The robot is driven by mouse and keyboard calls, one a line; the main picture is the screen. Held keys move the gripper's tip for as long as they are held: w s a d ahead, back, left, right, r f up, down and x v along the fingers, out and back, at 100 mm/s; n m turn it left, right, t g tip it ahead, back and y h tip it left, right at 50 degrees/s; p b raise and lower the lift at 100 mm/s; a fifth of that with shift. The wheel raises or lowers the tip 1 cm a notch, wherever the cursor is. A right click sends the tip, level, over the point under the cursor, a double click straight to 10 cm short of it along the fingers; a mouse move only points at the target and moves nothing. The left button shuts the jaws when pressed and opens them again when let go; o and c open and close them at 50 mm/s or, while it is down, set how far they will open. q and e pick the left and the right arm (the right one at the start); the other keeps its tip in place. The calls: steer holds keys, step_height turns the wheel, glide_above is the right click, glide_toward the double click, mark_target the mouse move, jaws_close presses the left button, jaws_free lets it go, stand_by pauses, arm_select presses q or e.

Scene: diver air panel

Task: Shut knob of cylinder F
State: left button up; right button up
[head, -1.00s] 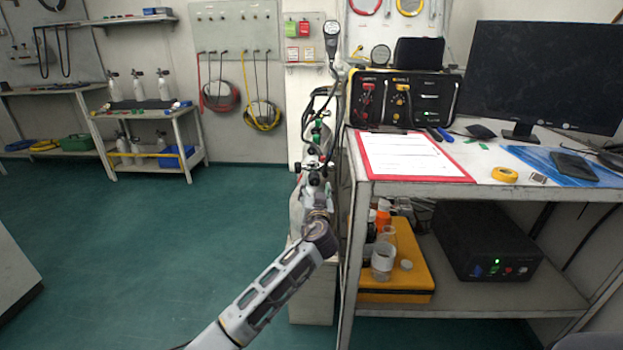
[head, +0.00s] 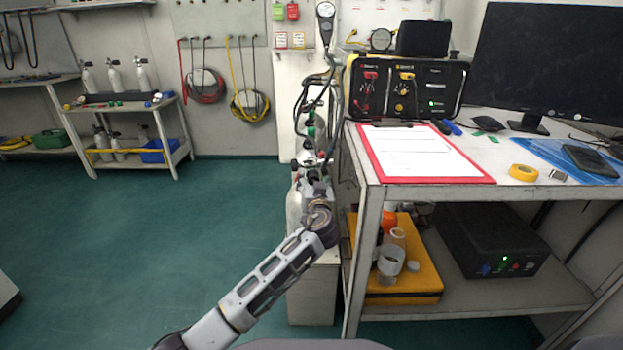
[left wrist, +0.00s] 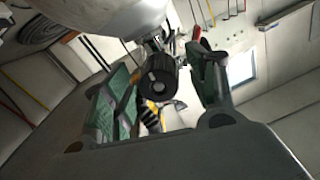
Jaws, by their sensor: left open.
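A row of cylinders with valve knobs stands left of the bench, and one pale cylinder (head: 294,208) shows beside my arm in the head view. No letter F can be read. My left gripper (head: 314,178) is at the near end of this row, and its fingers are hard to make out there. In the left wrist view a round black knob (left wrist: 158,83) lies between the two spread fingers of my left gripper (left wrist: 163,72). I see no clear contact between fingers and knob. My right gripper is not in view.
The floor at left is clear.

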arm_select(q)
steer(key=c, duration=1.1)
steer(key=shift+o, duration=0.2)
